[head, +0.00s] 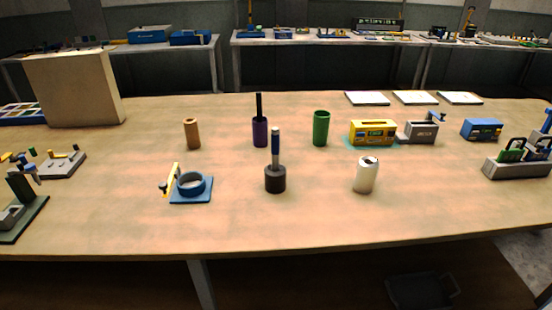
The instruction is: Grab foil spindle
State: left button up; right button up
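Several upright cylindrical things stand on the table, and I cannot tell for sure which is the foil spindle. A dark round base (275,180) with a blue and grey rod (275,148) stands near the middle. Behind it a purple cylinder (260,134) has a black rod (259,106) standing up out of it. A white cylinder (366,177) with a dark hole in its top stands to the right. A brown cylinder (192,134) and a green cylinder (321,129) stand further back. Neither of my grippers is in view.
A blue ring fixture (191,186) with a yellow arm sits at front left. A yellow box (373,133) and grey box (419,132) stand at right. A tan panel (73,90) rises at back left. The table's front middle (300,225) is clear.

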aim_at(275, 135)
jog(key=i+j+z, duration=0.1)
jog(key=j, duration=0.45)
jog(key=i+j+z, duration=0.1)
jog(key=j, duration=0.5)
jog(key=i+j, duration=0.15)
jog(key=j, duration=0.4)
jog(key=z, duration=0.05)
